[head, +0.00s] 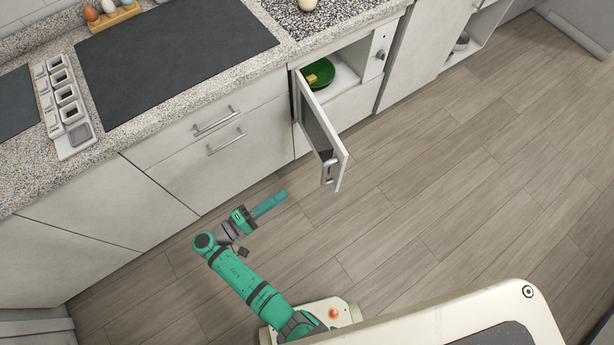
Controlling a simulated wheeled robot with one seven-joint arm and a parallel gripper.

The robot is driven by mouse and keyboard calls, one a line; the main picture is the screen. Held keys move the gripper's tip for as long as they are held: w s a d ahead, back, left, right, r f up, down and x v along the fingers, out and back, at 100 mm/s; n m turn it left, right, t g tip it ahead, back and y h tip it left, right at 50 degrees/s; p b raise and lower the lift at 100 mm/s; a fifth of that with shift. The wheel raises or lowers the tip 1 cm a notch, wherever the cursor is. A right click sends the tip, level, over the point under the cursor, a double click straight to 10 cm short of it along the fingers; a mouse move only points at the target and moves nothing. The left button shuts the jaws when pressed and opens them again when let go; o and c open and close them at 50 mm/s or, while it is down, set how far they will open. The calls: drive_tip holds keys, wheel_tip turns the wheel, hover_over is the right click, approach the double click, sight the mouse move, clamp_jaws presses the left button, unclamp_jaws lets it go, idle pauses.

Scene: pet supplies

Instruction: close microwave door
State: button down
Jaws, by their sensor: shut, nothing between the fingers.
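The microwave (349,65) is built into the cabinet front under the counter. Its door (319,131) is hinged on the left and stands wide open, swung out over the floor. The door's handle (328,171) is near its free edge. Inside the microwave is a green plate (319,73) with a small yellow item on it. My gripper (284,196) is shut and empty. It is left of the door's free end and apart from it, on the outer side of the door as seen from above.
Drawers with handles (216,121) line the cabinet front left of the door. The counter (262,62) above holds a dark cooktop (170,50) and a rack of small containers (65,105). The wooden floor (440,170) right of the door is clear.

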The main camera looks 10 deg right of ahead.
sight(322, 170)
drive_tip(key=x, duration=1.3)
drive_tip(key=shift+w+d+r, duration=0.1)
drive_tip(key=shift+d, duration=0.3)
